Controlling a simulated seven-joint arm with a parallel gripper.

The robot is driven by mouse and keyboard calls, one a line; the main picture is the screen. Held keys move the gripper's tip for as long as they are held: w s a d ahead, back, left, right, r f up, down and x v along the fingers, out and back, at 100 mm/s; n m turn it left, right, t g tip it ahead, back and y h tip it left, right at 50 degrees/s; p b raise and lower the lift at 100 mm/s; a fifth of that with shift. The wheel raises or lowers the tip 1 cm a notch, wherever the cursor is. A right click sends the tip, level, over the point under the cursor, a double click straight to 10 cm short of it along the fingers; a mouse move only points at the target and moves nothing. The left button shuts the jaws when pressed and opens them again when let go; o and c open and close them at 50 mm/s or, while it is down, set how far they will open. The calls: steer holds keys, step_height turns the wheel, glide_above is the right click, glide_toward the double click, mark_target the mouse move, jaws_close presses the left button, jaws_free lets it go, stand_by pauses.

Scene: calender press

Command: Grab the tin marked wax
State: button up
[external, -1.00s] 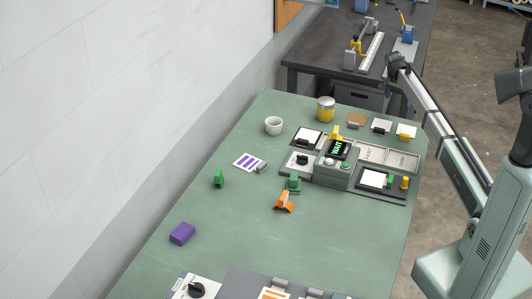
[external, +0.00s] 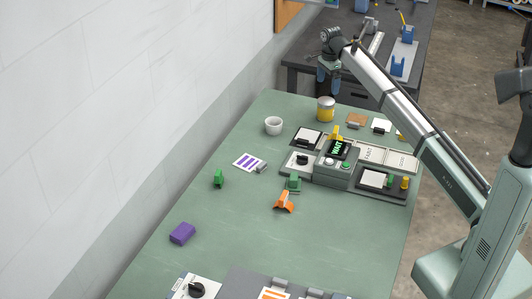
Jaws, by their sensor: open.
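A yellow tin (external: 325,112) with a pale lid stands upright near the far edge of the green table; no marking on it is readable at this size. My gripper (external: 329,88) is open and empty. It points down and shows just above the tin in the picture, with a small gap between fingertips and lid. I cannot tell from this one view whether it is exactly over the tin.
A white cup (external: 273,126) stands left of the tin. A grey press unit (external: 333,170) with a display reading "WAIT" stands in front. An orange piece (external: 284,202), a green piece (external: 218,178) and a purple block (external: 182,233) lie nearer. The table's middle is mostly clear.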

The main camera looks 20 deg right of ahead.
mark_target(326, 107)
step_height(326, 107, down, 12)
steer(key=shift+a+f, duration=0.1)
steer(key=c, duration=1.2)
stand_by(0.3)
